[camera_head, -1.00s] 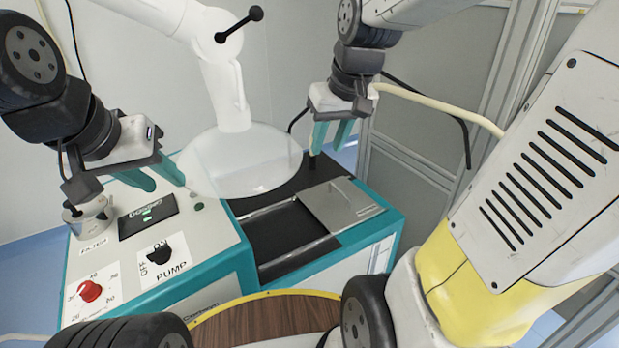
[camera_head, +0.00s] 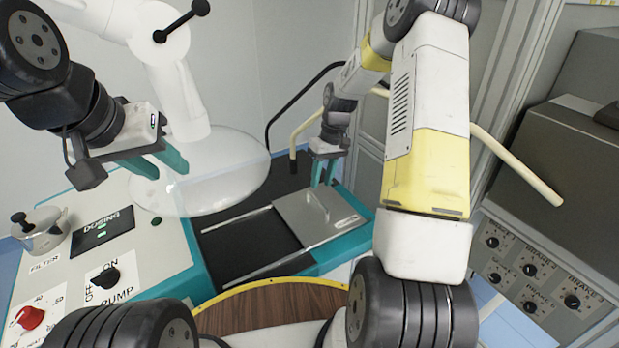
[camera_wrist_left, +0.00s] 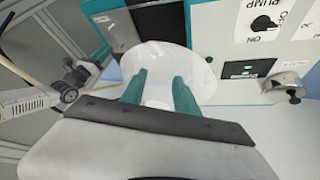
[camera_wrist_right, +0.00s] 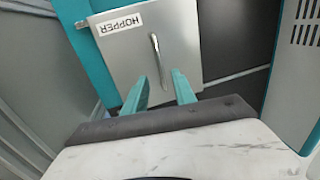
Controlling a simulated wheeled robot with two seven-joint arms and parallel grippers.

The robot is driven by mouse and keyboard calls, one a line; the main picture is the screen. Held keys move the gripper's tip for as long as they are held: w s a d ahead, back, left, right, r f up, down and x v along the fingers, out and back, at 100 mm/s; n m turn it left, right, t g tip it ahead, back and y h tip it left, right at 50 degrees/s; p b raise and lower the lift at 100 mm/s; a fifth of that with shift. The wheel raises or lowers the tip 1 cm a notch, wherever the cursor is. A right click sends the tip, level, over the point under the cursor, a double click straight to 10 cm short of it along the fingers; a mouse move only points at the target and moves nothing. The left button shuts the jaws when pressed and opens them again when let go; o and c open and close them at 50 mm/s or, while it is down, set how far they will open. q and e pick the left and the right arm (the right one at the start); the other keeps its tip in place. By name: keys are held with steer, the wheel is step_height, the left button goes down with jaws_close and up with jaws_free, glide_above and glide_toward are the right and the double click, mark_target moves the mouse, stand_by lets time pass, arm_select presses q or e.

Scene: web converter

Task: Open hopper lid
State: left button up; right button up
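The hopper lid (camera_head: 296,222) is a flat grey metal plate with a bar handle (camera_head: 318,204), lying at the right end of two rails on the teal-edged machine. In the right wrist view the lid (camera_wrist_right: 185,25) bears a HOPPER label and its handle (camera_wrist_right: 156,55) lies just ahead of the fingers. My right gripper (camera_head: 324,175) is open and empty, near the lid's far edge; its fingers also show in the right wrist view (camera_wrist_right: 161,90). They appear apart from the handle. My left gripper (camera_head: 156,164) is open and empty above the control panel.
A dark surface (camera_head: 245,245) lies between the rails, left of the lid. The control panel (camera_head: 160,250) has a pump knob (camera_head: 104,278), a red knob (camera_head: 30,317) and a filter pot (camera_head: 42,232). A brake panel (camera_head: 525,265) is at right.

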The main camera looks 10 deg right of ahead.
mark_target(317, 199)
steer(key=f, duration=0.2)
steer(key=a+f, duration=0.1)
steer(key=f, duration=0.2)
steer(key=shift+s, duration=0.2)
jaws_close()
stand_by(1.2)
